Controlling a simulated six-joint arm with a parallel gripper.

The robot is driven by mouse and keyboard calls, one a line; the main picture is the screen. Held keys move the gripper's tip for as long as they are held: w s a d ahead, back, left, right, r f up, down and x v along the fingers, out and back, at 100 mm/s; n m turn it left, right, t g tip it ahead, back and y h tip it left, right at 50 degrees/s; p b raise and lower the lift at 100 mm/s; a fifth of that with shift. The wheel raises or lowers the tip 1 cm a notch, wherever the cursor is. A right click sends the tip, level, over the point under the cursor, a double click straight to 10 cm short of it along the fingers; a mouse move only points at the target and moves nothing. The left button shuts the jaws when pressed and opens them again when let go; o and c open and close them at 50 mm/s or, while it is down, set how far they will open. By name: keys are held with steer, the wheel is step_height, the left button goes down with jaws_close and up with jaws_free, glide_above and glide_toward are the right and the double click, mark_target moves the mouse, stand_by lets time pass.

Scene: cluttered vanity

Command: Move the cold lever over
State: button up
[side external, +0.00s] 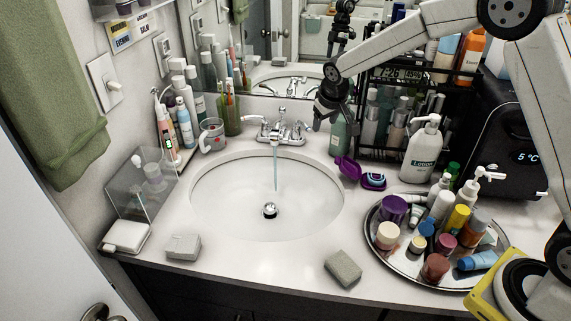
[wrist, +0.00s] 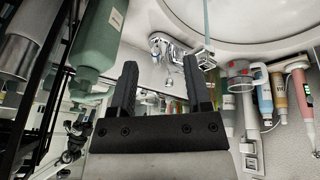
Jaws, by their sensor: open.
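The chrome faucet (side external: 283,132) stands at the back rim of the sink, with a thin water stream (side external: 275,168) falling into the basin. One lever points left (side external: 256,119); the other, on the right side (side external: 299,127), is nearer my gripper. I see no cold marking. My gripper (side external: 333,115) is open and empty, above and right of the faucet, apart from it. In the wrist view, the open fingers (wrist: 164,88) have the faucet's near lever (wrist: 158,46) beyond and between their tips. The spout (wrist: 200,52) is partly behind a finger.
A green bottle (side external: 340,140) stands close right of my gripper, beside a black rack (side external: 388,147) of bottles. A toothbrush cup (side external: 231,116) and mug (side external: 212,134) stand left of the faucet. A crowded round tray (side external: 399,270) is at right. The basin (side external: 230,205) is open.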

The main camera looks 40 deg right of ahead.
steer(key=h, duration=0.1)
glide_toward(308, 127)
steer(key=shift+w+d+f+t, duration=0.15)
steer(key=shift+f+t, duration=0.15)
steer(key=shift+f, duration=0.4)
steer(key=shift+f, duration=0.1)
steer(key=shift+m, duration=0.3)
steer(key=shift+x, duration=3.75)
jaws_close()
